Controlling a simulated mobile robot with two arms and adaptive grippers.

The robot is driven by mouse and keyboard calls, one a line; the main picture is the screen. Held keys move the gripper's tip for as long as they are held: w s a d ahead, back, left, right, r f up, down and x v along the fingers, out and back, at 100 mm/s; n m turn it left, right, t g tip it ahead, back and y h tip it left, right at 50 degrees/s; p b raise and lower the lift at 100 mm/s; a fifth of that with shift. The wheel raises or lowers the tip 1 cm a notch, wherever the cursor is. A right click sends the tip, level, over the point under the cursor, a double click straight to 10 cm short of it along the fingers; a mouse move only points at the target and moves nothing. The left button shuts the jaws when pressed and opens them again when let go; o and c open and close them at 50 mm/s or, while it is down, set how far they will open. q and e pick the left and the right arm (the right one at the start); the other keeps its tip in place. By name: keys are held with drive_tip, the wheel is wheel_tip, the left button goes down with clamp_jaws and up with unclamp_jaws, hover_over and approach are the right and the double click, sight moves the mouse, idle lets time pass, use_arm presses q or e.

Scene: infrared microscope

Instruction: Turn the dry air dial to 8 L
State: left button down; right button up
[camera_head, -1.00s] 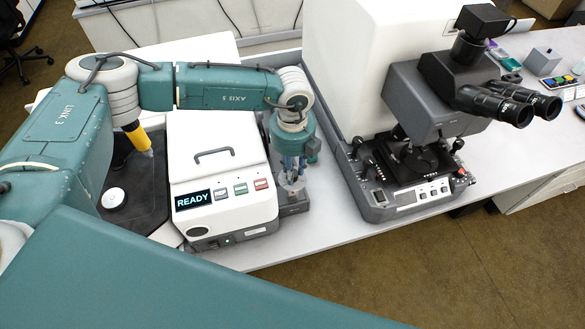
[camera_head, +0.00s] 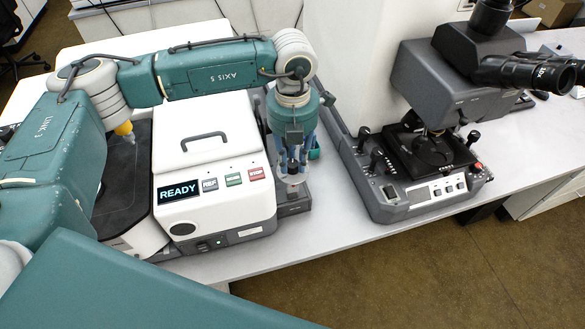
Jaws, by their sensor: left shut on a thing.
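My left gripper (camera_head: 292,172) points straight down over a small dark grey unit (camera_head: 294,205) to the right of the white instrument. Its fingers are shut on a small light knob on top of this unit, which I take to be the dry air dial. The fingers hide most of the dial, and its markings and setting cannot be read. My right gripper is not in view.
The white instrument (camera_head: 208,150) with a "READY" display stands just left of the gripper. A microscope (camera_head: 430,150) stands to the right. A dark mat-like surface (camera_head: 118,195) lies at left. The bench's front strip (camera_head: 320,232) is clear.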

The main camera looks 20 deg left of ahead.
use_arm(q)
drive_tip(key=m+b, duration=0.2)
drive_tip(key=b, duration=0.1)
drive_tip(key=m+b, duration=0.3)
drive_tip(key=shift+w+f+m, duration=0.1)
drive_tip(key=shift+w+m, duration=0.1)
drive_tip(key=shift+m, duration=0.1)
drive_tip(key=m+b, duration=0.2)
drive_tip(key=m, duration=0.1)
drive_tip(key=shift+b, duration=0.4)
drive_tip(key=shift+d+r+m+b, duration=0.1)
drive_tip(key=shift+r+m+b, duration=0.15)
drive_tip(key=shift+m+b, duration=0.7)
drive_tip(key=shift+m, duration=0.35)
drive_tip(key=c, duration=1.5)
unclamp_jaws()
drive_tip(key=shift+o, duration=0.2)
drive_tip(key=shift+s, duration=0.1)
